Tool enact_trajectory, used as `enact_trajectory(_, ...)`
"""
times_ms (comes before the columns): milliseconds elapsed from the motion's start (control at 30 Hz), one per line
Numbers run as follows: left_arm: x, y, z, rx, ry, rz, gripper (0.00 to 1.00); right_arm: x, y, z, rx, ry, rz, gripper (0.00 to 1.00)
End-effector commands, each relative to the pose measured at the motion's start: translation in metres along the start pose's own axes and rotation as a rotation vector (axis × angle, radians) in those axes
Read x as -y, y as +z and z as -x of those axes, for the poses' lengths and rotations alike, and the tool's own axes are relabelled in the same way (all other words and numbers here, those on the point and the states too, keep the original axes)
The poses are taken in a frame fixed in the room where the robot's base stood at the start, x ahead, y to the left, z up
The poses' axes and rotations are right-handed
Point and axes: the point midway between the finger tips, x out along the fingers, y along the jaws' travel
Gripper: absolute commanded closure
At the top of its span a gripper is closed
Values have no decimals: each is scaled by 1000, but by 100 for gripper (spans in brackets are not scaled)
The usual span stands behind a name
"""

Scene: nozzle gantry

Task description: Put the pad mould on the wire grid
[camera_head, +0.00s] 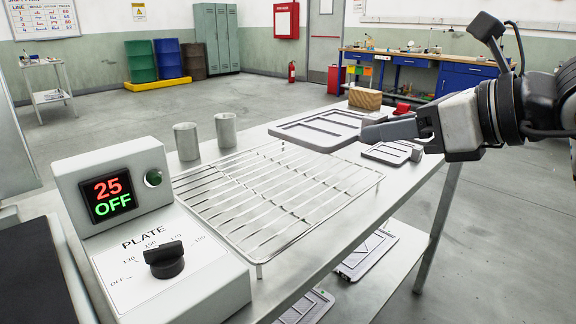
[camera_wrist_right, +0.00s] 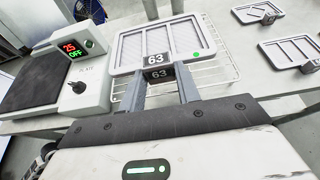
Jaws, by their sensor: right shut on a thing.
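My right gripper (camera_head: 378,130) is shut on the front tab of a light grey, flat, framed mould (camera_head: 318,126). The grid also shows beside and below the mould in the wrist view (camera_wrist_right: 240,74). My left gripper is out of view.
A plate controller (camera_head: 158,262), reading 25 OFF, stands left of the grid. Two metal cylinders (camera_head: 186,142) stand behind it. Another tabbed mould (camera_head: 386,153) lies on the bench to the right. More moulds (camera_head: 366,254) lie on the lower shelf. A wooden block (camera_head: 365,98) stands farther back.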

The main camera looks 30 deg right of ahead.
Motion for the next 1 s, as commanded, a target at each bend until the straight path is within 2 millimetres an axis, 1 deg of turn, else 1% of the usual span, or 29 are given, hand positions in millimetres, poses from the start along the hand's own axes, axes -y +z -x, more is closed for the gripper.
enact_trajectory(67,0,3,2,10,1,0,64,8,-1,-14,-1,0,-4,100)
enact_trajectory(167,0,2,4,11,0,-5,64,19,-3,-38,-3,1,-5,100)
enact_trajectory(333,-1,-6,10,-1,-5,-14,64,40,-4,-78,1,0,-4,100)
enact_trajectory(367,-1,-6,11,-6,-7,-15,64,43,-7,-85,1,0,-4,100)
enact_trajectory(400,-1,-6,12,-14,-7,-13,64,46,-15,-95,0,1,-6,100)
enact_trajectory(500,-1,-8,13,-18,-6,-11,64,53,-26,-112,2,0,-5,100)
enact_trajectory(633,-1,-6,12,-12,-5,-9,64,59,-35,-127,3,-1,-1,100)
enact_trajectory(867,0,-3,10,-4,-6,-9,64,63,-42,-140,4,-1,-1,100)
enact_trajectory(1000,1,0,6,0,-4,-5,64,64,-63,-150,1,1,-3,100)
